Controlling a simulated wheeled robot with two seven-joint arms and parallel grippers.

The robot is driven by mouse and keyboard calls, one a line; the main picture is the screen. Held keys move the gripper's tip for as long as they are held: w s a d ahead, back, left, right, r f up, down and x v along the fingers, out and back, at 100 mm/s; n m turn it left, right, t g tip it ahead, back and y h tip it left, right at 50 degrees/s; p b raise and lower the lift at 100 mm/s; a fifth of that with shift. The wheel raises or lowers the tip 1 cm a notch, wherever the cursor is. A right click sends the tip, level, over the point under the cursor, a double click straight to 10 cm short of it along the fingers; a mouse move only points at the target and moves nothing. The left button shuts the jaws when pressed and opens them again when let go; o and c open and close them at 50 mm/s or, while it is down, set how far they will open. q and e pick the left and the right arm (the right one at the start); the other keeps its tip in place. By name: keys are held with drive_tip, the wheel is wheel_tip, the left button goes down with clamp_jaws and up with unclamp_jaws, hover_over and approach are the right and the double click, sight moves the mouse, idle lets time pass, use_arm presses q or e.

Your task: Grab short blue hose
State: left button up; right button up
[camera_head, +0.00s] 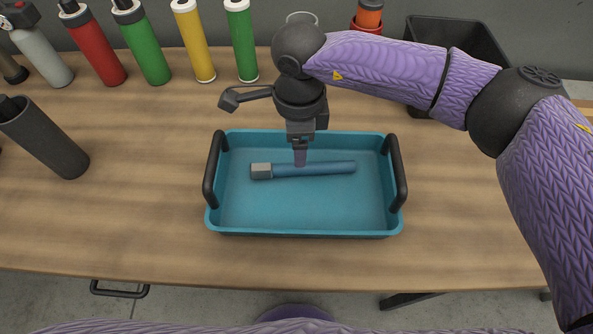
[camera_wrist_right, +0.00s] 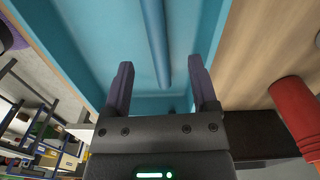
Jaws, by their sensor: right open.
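The short blue hose (camera_head: 325,168) lies roughly level across the teal tray (camera_head: 300,217), with a light grey block-shaped end at its left. My right gripper (camera_head: 300,160) points down over the tray at about the middle of the hose and hides a small part of it. In the right wrist view the blue hose (camera_wrist_right: 156,42) runs into the gap between the two open fingers of the right gripper (camera_wrist_right: 162,78). Whether the fingertips touch the hose or the tray floor cannot be told. My left gripper is not in view.
The tray has black handles (camera_head: 397,172) at both ends. Several cylinders, including a yellow one (camera_head: 194,42), stand along the back. A dark tube (camera_head: 45,137) is at the left and a black bin (camera_head: 455,38) at the back right.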

sight(304, 169)
drive_tip(key=f, duration=0.3)
drive_tip(key=f+b, duration=0.1)
drive_tip(key=f, duration=0.2)
drive_tip(key=shift+s+a+f, duration=0.2)
drive_tip(key=shift+f, duration=0.15)
drive_tip(key=shift+r, duration=0.1)
clamp_jaws()
drive_tip(key=shift+r, duration=0.1)
